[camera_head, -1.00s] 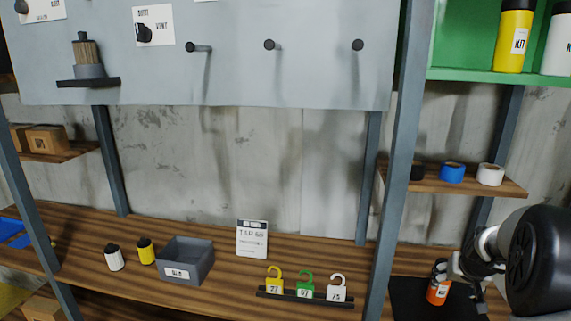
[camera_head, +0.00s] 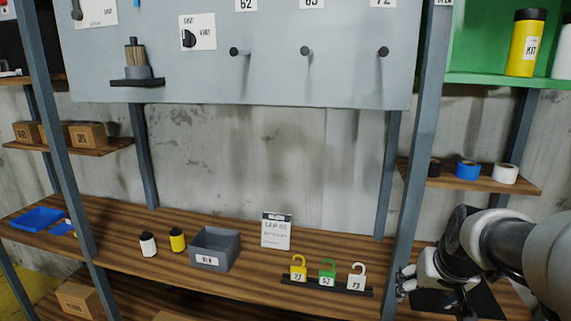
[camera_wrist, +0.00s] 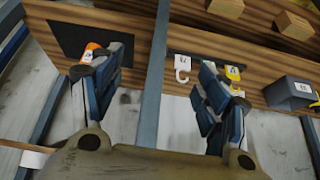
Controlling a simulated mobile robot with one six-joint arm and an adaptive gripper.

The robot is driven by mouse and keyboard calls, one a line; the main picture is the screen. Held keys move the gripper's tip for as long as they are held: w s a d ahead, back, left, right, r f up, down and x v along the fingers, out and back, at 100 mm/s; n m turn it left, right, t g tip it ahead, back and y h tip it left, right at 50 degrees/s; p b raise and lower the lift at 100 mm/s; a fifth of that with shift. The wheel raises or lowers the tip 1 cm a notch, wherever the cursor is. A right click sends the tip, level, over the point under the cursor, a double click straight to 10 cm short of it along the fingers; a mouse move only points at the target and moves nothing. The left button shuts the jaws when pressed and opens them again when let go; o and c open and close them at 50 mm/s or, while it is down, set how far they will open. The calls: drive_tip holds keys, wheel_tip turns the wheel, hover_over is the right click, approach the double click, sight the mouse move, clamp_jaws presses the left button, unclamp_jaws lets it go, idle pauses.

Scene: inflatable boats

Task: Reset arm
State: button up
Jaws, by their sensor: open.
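My gripper (camera_head: 406,281) is at the lower right of the head view, in front of the bench by the right upright. In the wrist view my gripper (camera_wrist: 158,65) has its two fingers spread wide, with nothing between them but background. An orange bottle with a white part (camera_wrist: 93,50) stands on a black mat (camera_wrist: 68,37), partly behind the left finger. In the head view my arm covers much of the mat (camera_head: 485,301) and hides the bottle.
A rack holds yellow, green and white padlocks (camera_head: 328,274) left of my gripper. A grey bin (camera_head: 215,250) stands further left. The upright post (camera_head: 413,150) is close to my gripper. A shelf with tape rolls (camera_head: 466,170) is above my arm.

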drive_tip(key=s+a+n, duration=0.1)
drive_tip(key=s+a, duration=0.6)
drive_tip(key=s, duration=0.4)
drive_tip(key=s+a+n+g+y, duration=0.1)
drive_tip(key=s+a+n, duration=0.1)
drive_tip(key=s+a, duration=0.5)
drive_tip(key=s, duration=0.5)
drive_tip(key=shift+s+a+r, duration=0.15)
drive_tip(key=shift+a, duration=0.2)
drive_tip(key=shift+c, duration=0.5)
